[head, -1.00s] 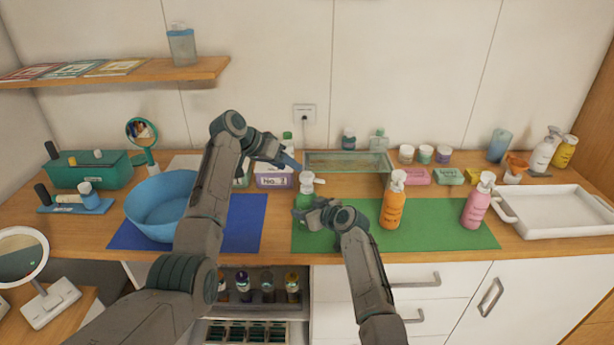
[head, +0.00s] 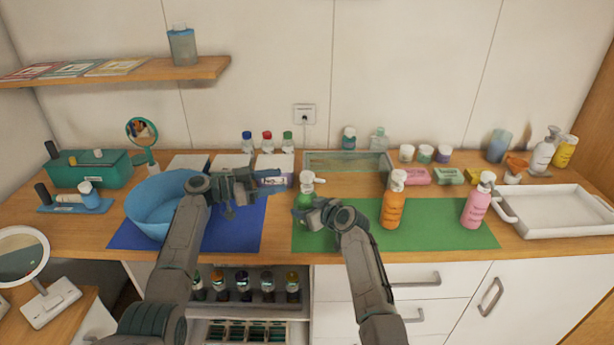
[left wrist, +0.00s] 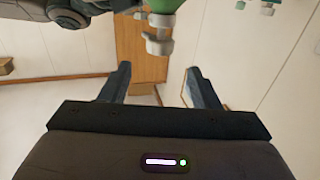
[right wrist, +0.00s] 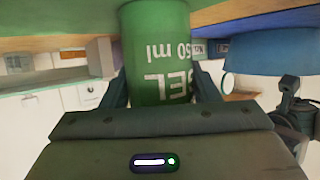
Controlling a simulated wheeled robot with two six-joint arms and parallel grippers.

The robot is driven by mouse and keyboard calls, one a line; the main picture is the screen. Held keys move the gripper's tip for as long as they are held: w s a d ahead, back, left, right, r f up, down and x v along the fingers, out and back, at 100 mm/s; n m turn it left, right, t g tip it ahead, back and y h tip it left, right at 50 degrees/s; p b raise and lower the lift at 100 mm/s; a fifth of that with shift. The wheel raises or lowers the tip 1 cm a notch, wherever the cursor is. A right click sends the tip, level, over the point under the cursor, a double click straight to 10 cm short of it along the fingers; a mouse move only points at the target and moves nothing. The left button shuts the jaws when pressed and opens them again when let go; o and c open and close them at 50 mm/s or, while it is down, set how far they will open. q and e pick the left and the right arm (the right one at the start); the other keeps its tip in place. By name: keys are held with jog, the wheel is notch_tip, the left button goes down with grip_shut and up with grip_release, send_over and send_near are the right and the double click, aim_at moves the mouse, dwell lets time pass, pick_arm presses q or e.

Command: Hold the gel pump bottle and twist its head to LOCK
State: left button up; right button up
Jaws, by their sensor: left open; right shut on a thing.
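The gel pump bottle (head: 304,199) is green with a white pump head (head: 308,180). It stands upright at the left end of the green mat, its nozzle pointing right in the head view. My right gripper (head: 307,213) is shut around its body; the right wrist view shows the green body (right wrist: 160,60) with an inverted label between the fingers. My left gripper (head: 270,177) is open and empty, left of the pump head and apart from it. In the left wrist view the white pump head (left wrist: 159,38) shows beyond the open fingers.
An orange pump bottle (head: 393,206) and a pink one (head: 477,204) stand on the green mat (head: 440,238) to the right. A blue bowl (head: 150,215) sits on the blue mat (head: 130,237) at left. Boxes and small capped bottles (head: 267,142) stand behind my left gripper.

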aim_at(307, 174)
pick_arm(q)
jog(key=x, duration=0.9)
jog(key=shift+d, duration=0.25)
jog(key=shift+c, duration=0.5)
